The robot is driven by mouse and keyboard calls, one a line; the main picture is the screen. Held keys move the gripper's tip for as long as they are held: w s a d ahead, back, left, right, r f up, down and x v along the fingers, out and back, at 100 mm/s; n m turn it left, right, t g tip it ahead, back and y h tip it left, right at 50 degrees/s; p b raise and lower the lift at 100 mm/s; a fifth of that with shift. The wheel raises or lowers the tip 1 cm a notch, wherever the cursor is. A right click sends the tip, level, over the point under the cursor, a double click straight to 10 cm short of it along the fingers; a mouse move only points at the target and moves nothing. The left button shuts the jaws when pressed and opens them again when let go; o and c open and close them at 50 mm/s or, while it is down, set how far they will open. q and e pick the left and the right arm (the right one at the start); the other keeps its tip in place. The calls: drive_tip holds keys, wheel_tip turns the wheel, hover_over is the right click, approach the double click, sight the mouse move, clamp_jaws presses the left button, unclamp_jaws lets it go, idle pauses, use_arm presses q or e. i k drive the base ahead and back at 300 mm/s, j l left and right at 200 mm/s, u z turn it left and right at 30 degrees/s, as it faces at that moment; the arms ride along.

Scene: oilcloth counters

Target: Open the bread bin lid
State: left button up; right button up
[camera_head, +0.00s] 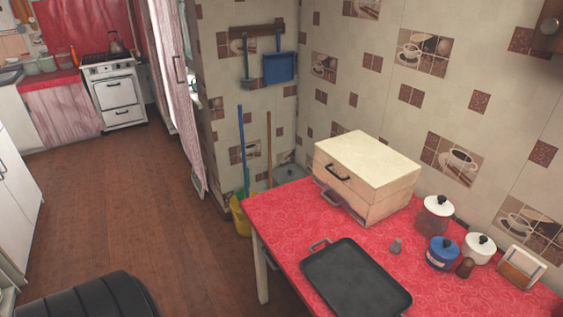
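The bread bin (385,200) is a cream and pale wood box on the red-covered table, close to the tiled wall. Its top (368,158) is flat cream and looks shut. A dark handle (338,172) sits on its upper front face. A lower front part with another handle (332,197) juts out below it. Whether the lid is the top or the front panel, I cannot tell. Neither of my grippers is in the head view.
A black tray (355,279) lies on the red table (285,214) in front of the bin. Enamel canisters (435,214), a small shaker (396,246) and a napkin holder (522,268) stand to the right. A dark ribbed seat (90,298) is at lower left. Wooden floor (130,185) is open to the left.

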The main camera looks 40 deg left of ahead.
sight(360, 164)
drive_tip(key=u, duration=0.95)
drive_tip(key=i, duration=0.05)
